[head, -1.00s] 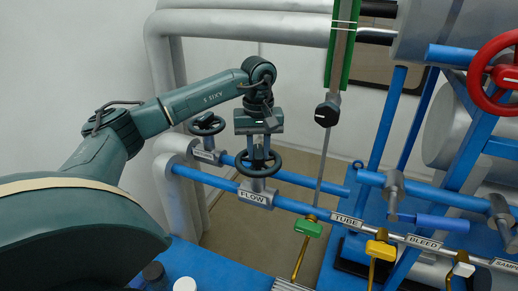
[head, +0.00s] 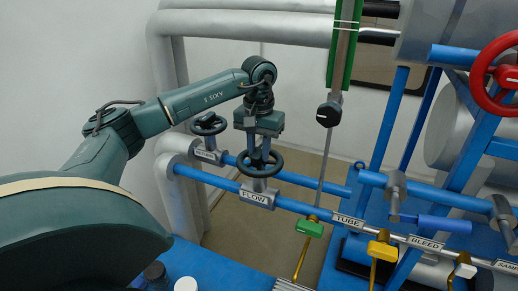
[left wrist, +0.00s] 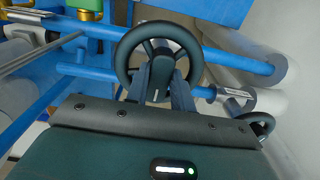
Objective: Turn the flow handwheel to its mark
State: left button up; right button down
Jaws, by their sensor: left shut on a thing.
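The flow handwheel (head: 264,177) is a dark round wheel on the blue pipe, above a grey valve body with a FLOW label (head: 256,195). My left gripper (head: 260,157) reaches down onto it from above, shut on the wheel. In the left wrist view the wheel rim (left wrist: 124,52) rings the hub, and both fingers of my left gripper (left wrist: 160,72) lie at the hub and spokes. A small pale line shows on the near part of the wheel. I cannot make out a target mark. My right gripper is out of view.
A second dark handwheel (head: 208,124) stands on the pipe behind, left of my wrist. Green (head: 309,228) and yellow (head: 382,250) valve handles sit to the right. A black knob (head: 328,114) hangs on a vertical rod. A red handwheel (head: 478,72) is at far right.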

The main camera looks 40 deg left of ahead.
aim_at(259, 152)
pick_arm(q)
jog(key=o, duration=1)
notch_tip(259, 152, up, 7)
jog(key=shift+r+b, duration=0.15)
jog(key=shift+b, duration=0.35)
notch_tip(259, 152, up, 6)
jog(key=shift+f+p, duration=0.1)
jog(key=shift+p, duration=0.85)
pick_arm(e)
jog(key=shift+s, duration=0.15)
pick_arm(q)
jog(key=shift+s, duration=0.1)
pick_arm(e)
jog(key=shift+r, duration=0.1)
